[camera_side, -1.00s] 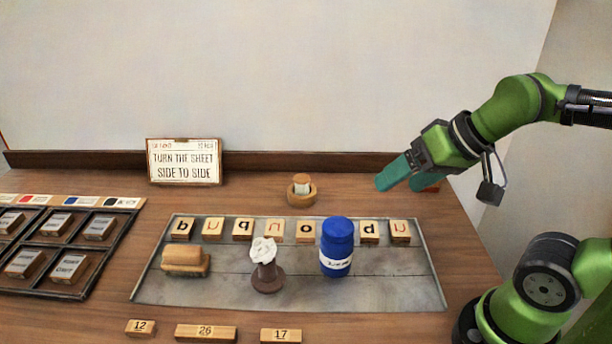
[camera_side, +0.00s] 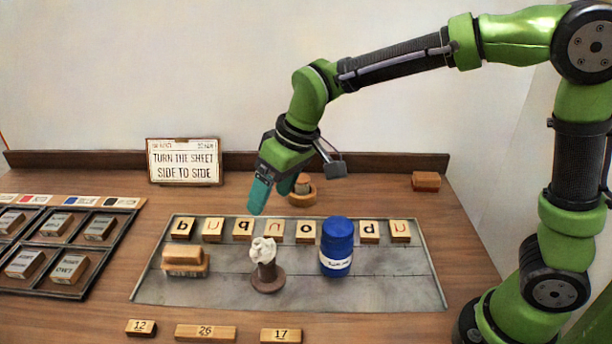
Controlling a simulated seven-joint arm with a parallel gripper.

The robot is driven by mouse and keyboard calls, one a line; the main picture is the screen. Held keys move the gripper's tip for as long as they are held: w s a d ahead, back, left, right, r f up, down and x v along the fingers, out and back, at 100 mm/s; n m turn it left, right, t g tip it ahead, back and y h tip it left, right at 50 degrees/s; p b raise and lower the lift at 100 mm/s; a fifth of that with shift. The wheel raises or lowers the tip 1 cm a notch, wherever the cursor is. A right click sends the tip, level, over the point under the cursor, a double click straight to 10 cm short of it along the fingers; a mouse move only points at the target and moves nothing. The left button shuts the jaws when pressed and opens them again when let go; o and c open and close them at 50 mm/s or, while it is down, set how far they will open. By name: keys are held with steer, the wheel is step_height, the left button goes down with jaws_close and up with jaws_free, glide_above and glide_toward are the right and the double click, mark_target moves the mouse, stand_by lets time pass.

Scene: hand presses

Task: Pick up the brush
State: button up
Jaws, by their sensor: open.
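The thing that looks most like the brush (camera_side: 185,260) is a tan wooden block with a darker lower layer, lying on the left part of the grey metal tray (camera_side: 225,292). My gripper (camera_side: 270,200) has teal fingers pointing down. It is open and empty, in the air above the back of the tray, right of the brush and higher than it. Nothing touches the brush.
On the tray stand a white-topped brown holder (camera_side: 266,275), a blue jar (camera_side: 337,247) and a row of letter tiles (camera_side: 212,229). Behind are a small round wooden pot (camera_side: 302,196), a sign (camera_side: 184,161) and a reddish block (camera_side: 425,181). A dark compartment case (camera_side: 70,240) is at left.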

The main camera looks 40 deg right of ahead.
mark_target(184, 250)
steer(key=w+a+f+n, duration=0.3)
steer(key=w+a+n, duration=0.3)
steer(key=w+a, duration=0.4)
steer(key=x, duration=1)
steer(key=shift+s+f, duration=0.1)
steer(key=shift+w+x, duration=0.15)
steer(key=shift+x, duration=1.3)
steer(key=shift+w+x, duration=0.15)
steer(key=shift+x, duration=1.35)
steer(key=shift+c, duration=0.2)
steer(key=c, duration=1.2)
